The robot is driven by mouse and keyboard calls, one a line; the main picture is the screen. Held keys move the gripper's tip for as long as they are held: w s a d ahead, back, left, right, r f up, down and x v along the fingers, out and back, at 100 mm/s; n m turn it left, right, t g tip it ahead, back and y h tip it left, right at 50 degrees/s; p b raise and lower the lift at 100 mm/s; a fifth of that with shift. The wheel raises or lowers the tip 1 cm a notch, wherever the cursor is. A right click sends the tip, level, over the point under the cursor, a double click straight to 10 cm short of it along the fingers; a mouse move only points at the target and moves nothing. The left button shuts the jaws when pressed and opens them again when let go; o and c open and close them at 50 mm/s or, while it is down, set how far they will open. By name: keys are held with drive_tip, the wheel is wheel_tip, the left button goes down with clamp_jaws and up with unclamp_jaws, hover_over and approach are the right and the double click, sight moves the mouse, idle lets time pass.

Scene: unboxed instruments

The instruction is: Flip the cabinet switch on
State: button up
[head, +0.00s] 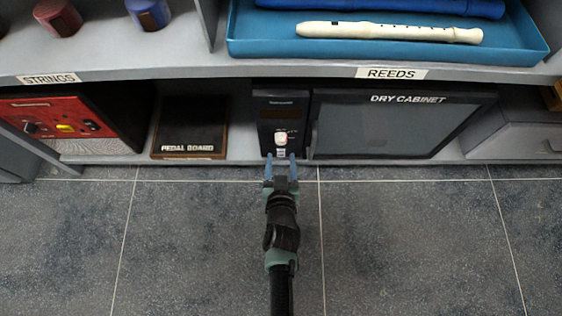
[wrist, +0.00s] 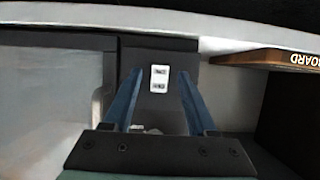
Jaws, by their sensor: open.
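The dry cabinet (head: 405,125) stands on the low shelf, with a dark control panel (head: 265,112) at its left. A pale, rounded control (head: 281,139) is on this panel, with a small white plate below it. I cannot tell which is the switch, or whether it is on. My gripper (head: 280,158) is open and empty, in front of the panel's lower part. In the wrist view, which is upside down, the white plate (wrist: 159,79) with two dark marks shows between the blue fingertips. A pale shape (wrist: 137,128) lower down is partly hidden by my gripper. Contact cannot be told.
A dark pedal board (head: 190,128) and a red-fronted box (head: 62,120) stand left on the low shelf. Above, a shelf edge (head: 200,72) overhangs, with a blue tray (head: 390,48) on it. A grey drawer unit (head: 515,135) is at right. The tiled floor in front is clear.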

clamp_jaws()
drive_tip(key=shift+f+b, duration=0.35)
drive_tip(key=shift+b, duration=0.45)
drive_tip(key=t+b, duration=0.2)
drive_tip(key=b, duration=0.5)
drive_tip(key=shift+f+t, duration=0.1)
drive_tip(key=shift+t, duration=0.3)
